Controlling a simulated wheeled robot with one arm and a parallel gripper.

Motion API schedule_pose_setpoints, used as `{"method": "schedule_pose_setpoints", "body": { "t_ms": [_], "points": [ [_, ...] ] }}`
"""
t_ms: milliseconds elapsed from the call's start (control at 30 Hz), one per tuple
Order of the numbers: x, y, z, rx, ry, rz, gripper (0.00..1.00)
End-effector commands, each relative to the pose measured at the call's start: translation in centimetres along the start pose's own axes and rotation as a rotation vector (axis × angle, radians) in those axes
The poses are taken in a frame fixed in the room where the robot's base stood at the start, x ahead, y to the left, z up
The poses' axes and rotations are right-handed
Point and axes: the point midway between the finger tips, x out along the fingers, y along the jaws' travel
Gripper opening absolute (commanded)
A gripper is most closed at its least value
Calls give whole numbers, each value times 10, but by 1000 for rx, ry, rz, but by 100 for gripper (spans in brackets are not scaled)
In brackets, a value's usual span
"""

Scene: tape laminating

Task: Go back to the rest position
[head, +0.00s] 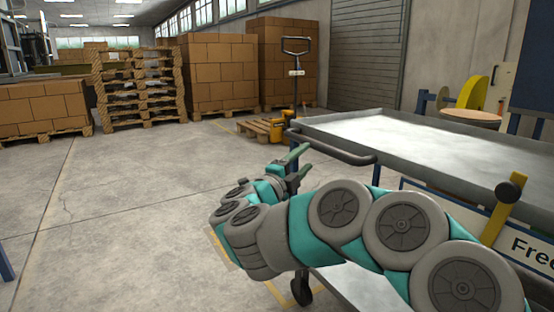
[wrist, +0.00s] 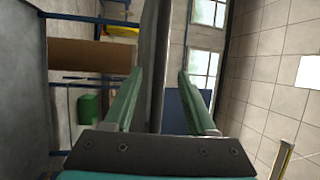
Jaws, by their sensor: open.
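My gripper (head: 299,162) is at the end of my arm, left of the cart's handle in the head view. In the wrist view my gripper (wrist: 155,85) shows two green fingers standing apart. No object shows held between them. A grey metal edge or post stands behind the gap in the wrist view; I cannot tell how far off it is. My arm stretches from the lower right to the middle of the head view, in front of the cart.
A metal-topped cart (head: 400,138) with a dark handle (head: 335,150) stands at the right, close to my arm. A pallet jack (head: 290,95), stacked pallets (head: 138,88) and boxes on pallets (head: 220,70) stand at the back. The floor (head: 110,210) at left is clear.

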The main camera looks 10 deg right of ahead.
Motion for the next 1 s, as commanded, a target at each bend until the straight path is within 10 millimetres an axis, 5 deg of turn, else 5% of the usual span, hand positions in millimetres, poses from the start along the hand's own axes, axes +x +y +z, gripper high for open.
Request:
{"method": "schedule_pose_setpoints", "body": {
  "t_ms": [267, 600, 767, 1000],
  "points": [
    [-7, -37, 32, -9, -195, -31, 57],
    [-91, -100, 110, -200, -787, -139, 57],
    [-147, -100, 122, -367, -1043, -174, 57],
    [-228, -55, 100, -689, -1388, -154, 57]
  ]
}}
